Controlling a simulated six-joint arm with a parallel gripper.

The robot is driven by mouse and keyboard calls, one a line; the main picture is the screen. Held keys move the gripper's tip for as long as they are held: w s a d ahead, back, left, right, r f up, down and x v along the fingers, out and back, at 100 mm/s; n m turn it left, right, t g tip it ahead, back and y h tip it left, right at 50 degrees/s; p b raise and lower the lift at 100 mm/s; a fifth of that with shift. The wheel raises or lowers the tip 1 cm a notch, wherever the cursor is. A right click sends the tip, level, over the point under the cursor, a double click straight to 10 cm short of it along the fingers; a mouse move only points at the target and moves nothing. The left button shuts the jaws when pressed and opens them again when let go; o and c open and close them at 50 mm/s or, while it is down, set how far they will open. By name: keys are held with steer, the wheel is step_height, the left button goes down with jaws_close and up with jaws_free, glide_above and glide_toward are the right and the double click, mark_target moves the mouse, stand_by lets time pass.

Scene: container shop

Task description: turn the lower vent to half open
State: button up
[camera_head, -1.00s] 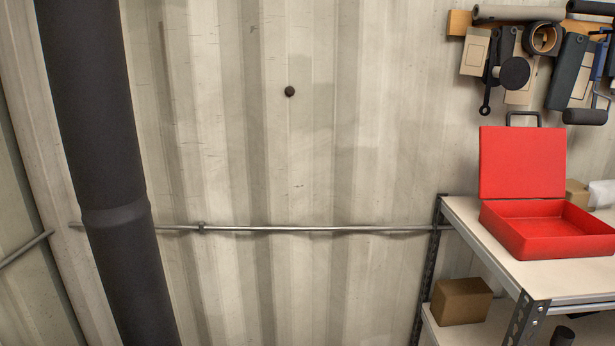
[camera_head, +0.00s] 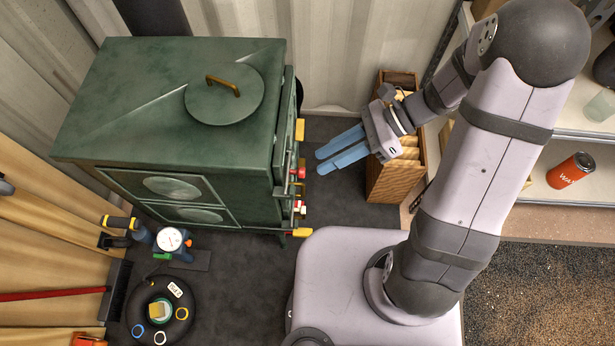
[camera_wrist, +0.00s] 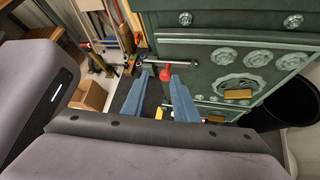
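The green stove (camera_head: 190,110) stands left of my arm, its front facing my gripper. In the wrist view, the stove front (camera_wrist: 200,45) carries a round vent wheel (camera_wrist: 241,86) with a brass tab; a second brass tab (camera_wrist: 216,118) sits lower, partly hidden by my right finger and wrist. I cannot tell for sure which is the lower vent or its setting. My gripper (camera_head: 319,162) is open and empty, its blue fingers pointing at the stove front. A red knob (camera_wrist: 165,73) shows between the fingers (camera_wrist: 157,80), apparently beyond the tips and not gripped.
A wooden crate (camera_head: 388,180) stands close behind my gripper. A shelf with an orange can (camera_head: 571,170) is at the right. A black bucket (camera_wrist: 287,103) stands beside the stove. Dark floor between gripper and stove is clear.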

steer(key=w+a+f+m+t+y+b, duration=0.1)
steer(key=w+f+m+t+y+b, duration=0.15)
steer(key=w+f+m+b, duration=0.3)
steer(key=w+f+m+t+y+b, duration=0.2)
steer(key=w+f+m+y+b, duration=0.1)
steer(key=f+m+b, duration=0.4)
steer(key=w+f+m+t+b, duration=0.1)
steer(key=f+m+t+b, duration=0.1)
steer(key=f+b, duration=0.3)
steer(key=w+d+f+m+t+b, duration=0.1)
steer(key=f+m+b, duration=0.3)
steer(key=f, duration=0.8)
steer(key=w+f+m+t+b, duration=0.1)
steer(key=f+m+t+b, duration=0.2)
steer(key=f+b, duration=0.3)
step_height(320, 180, down, 2)
steer(key=shift+w+d+f+m+b, duration=0.2)
steer(key=shift+w+d+m+b, duration=0.15)
steer(key=shift+d+m, duration=0.1)
steer(key=shift+a+y, duration=0.15)
steer(key=shift+y, duration=0.1)
steer(key=b+x, duration=0.2)
steer(key=x, duration=0.5)
jaws_close()
